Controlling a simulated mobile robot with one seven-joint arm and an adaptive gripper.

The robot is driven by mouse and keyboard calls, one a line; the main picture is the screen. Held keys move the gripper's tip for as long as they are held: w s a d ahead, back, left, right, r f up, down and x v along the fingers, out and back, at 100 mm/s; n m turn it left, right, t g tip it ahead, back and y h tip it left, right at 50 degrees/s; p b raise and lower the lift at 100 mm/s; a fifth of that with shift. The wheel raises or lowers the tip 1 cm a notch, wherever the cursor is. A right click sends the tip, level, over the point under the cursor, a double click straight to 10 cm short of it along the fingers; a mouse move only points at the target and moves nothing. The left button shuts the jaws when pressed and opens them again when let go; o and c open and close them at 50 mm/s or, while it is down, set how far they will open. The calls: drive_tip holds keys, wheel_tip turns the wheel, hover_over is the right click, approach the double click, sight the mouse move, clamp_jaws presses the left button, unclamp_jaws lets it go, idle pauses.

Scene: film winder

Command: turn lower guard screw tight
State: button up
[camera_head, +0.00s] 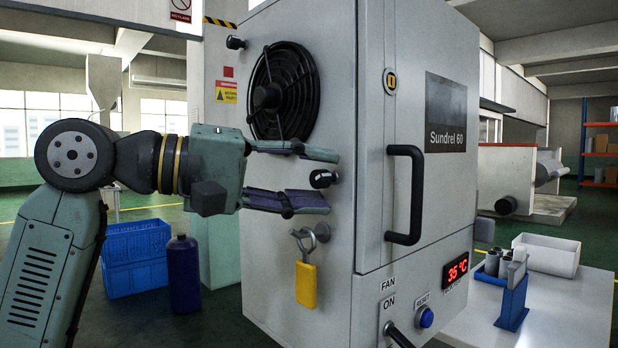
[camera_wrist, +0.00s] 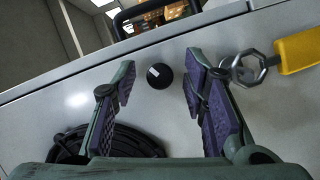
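The lower guard screw is a black round knob (camera_head: 322,178) on the grey cabinet's side panel, below and right of the round black fan guard (camera_head: 283,92). My gripper (camera_head: 312,177) is open, with one finger above the knob and one below it. In the wrist view the knob (camera_wrist: 159,76), with a small white mark on its face, shows in the gap between the two purple-padded fingertips. Neither finger visibly touches it. I cannot tell exactly how deep the fingers reach around it. The upper guard screw (camera_head: 236,42) is a black knob at the guard's upper left.
A yellow padlock (camera_head: 306,284) hangs from a metal hasp just below my lower finger. The cabinet door has a black handle (camera_head: 405,195). A display (camera_head: 458,268) reads 35 °C. Blue crates (camera_head: 137,255) and a dark blue bottle (camera_head: 183,275) stand on the floor behind my arm.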

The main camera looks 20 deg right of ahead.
drive_tip(key=a+r, duration=0.1)
drive_tip(key=a, duration=1.1)
drive_tip(key=shift+w+r, duration=0.15)
drive_tip(key=shift+r, duration=0.1)
idle(0.9)
drive_tip(key=shift+c, duration=0.5)
idle(1.1)
